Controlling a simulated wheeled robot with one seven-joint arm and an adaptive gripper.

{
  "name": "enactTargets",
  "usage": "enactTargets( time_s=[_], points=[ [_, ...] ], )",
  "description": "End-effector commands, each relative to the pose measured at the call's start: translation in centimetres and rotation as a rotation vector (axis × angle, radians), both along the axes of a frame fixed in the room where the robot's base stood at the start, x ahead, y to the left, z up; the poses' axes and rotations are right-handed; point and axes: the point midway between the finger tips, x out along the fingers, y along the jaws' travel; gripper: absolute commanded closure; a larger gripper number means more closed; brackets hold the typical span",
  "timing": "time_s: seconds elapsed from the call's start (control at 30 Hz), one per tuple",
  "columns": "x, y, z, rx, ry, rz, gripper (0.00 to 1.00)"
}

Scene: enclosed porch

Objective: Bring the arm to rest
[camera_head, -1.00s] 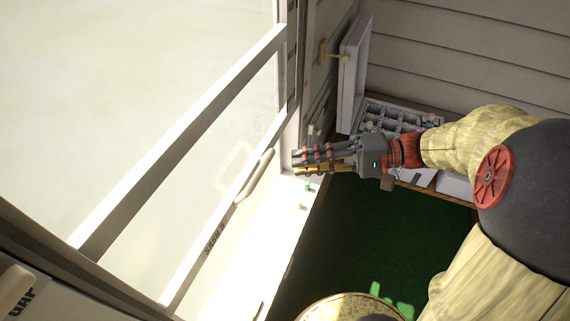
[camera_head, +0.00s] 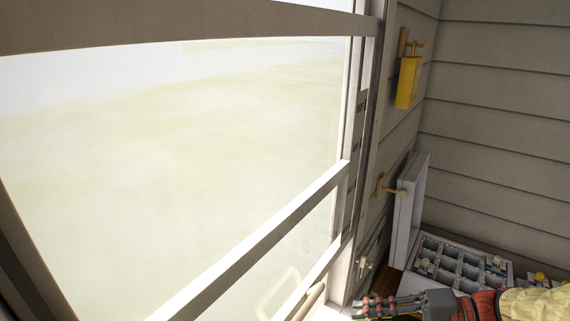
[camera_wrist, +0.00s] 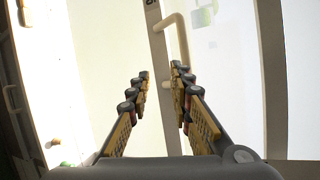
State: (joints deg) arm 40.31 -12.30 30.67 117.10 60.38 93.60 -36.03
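My gripper (camera_head: 360,307) shows at the bottom edge of the head view, beside the window and in front of the open case. In the wrist view its two fingers (camera_wrist: 160,80) stand apart with nothing between them, so it is open and empty. Beyond the fingertips is the pale window sash with a beige handle (camera_wrist: 178,35). I cannot tell from these views how far the fingertips are from the handle. Most of my arm is cut off at the lower right of the head view.
An open case (camera_head: 408,215) with a compartmented tray (camera_head: 452,262) stands in the corner. A yellow object (camera_head: 408,82) hangs from a wall peg above it. Small green (camera_wrist: 66,164) and brown (camera_wrist: 54,143) pieces lie on the sill.

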Motion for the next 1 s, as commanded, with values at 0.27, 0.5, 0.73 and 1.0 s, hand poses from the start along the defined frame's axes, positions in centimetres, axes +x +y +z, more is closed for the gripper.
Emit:
enactTargets(
  time_s=[0.27, 0.5, 0.73, 1.0],
  points=[
    [-6.6, -2.5, -9.7, -0.496, 0.334, -0.028, 0.79],
    [-9.2, -5.6, -12.2, -1.064, 0.183, -0.018, 0.79],
    [-9.1, -4.3, -9.9, -1.354, -0.186, 0.054, 0.79],
    [-9.5, -0.3, -8.3, -1.365, -0.39, 0.116, 0.79]
  ],
)
